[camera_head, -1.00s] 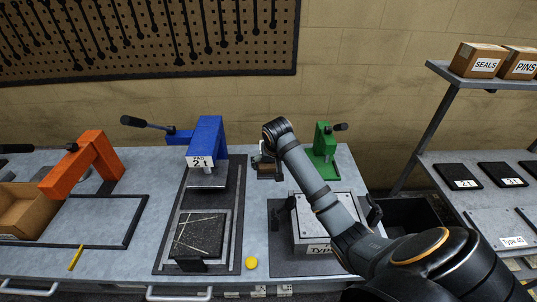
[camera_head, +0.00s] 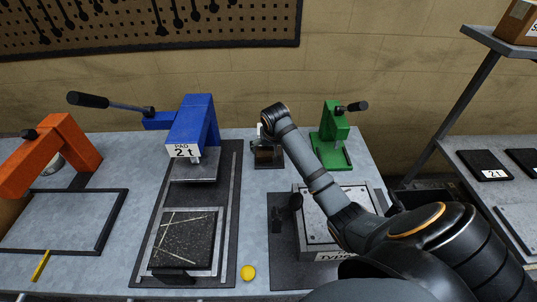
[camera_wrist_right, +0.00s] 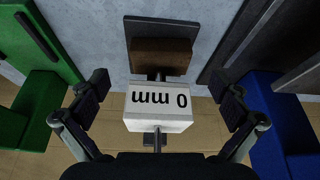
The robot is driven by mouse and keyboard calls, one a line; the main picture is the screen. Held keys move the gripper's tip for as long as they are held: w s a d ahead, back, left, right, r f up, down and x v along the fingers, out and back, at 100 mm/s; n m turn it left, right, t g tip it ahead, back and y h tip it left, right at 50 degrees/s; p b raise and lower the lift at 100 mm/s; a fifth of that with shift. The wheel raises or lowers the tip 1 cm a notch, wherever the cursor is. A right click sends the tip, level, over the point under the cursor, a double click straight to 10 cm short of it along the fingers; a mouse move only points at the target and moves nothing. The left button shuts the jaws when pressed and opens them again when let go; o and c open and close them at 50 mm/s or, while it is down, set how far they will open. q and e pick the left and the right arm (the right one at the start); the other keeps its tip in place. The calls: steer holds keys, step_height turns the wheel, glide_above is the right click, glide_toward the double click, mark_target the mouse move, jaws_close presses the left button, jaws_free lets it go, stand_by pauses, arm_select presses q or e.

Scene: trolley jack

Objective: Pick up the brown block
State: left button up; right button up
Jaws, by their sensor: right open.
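The brown block (camera_wrist_right: 162,56) shows in the right wrist view on a dark grey base plate, at the top centre. A white box marked "0 mm" (camera_wrist_right: 158,108) stands in front of it on a thin post and covers part of it. In the head view the brown block (camera_head: 266,156) is small, at the back of the bench between the blue and green presses. My right gripper (camera_wrist_right: 165,91) is open, with one finger on each side of the white box. Nothing is held. In the head view my arm hides most of this gripper. My left gripper is out of view.
The blue press (camera_head: 197,125) stands left of the block and the green press (camera_head: 331,137) right of it. An orange press (camera_head: 47,153) is at far left. A shelf (camera_head: 490,150) is at right. Bare bench surrounds the block's stand.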

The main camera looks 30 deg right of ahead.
mark_target(270, 156)
steer(key=shift+x, duration=1.15)
steer(key=shift+w+d+f, duration=0.1)
steer(key=shift+w+f, duration=0.05)
steer(key=shift+f, duration=0.2)
steer(key=x, duration=0.5)
steer(key=shift+w+r+p, duration=0.1)
steer(key=shift+p, duration=0.25)
steer(key=c, duration=1)
steer(key=shift+r+p, duration=0.45)
steer(key=shift+p, duration=0.1)
steer(key=shift+s+a+r+p, duration=0.2)
steer(key=shift+s+r+p, duration=0.25)
steer(key=shift+p, duration=0.8)
steer(key=s+a+p, duration=0.1)
steer(key=s+p, duration=0.1)
steer(key=s+a+p, duration=0.1)
steer(key=s+p, duration=0.1)
steer(key=p, duration=0.1)
steer(key=s+a+p, duration=0.1)
steer(key=s+p, duration=0.1)
steer(key=shift+r, duration=0.2)
step_height(270, 156, up, 13)
steer(key=p, duration=0.8)
steer(key=shift+a, duration=0.15)
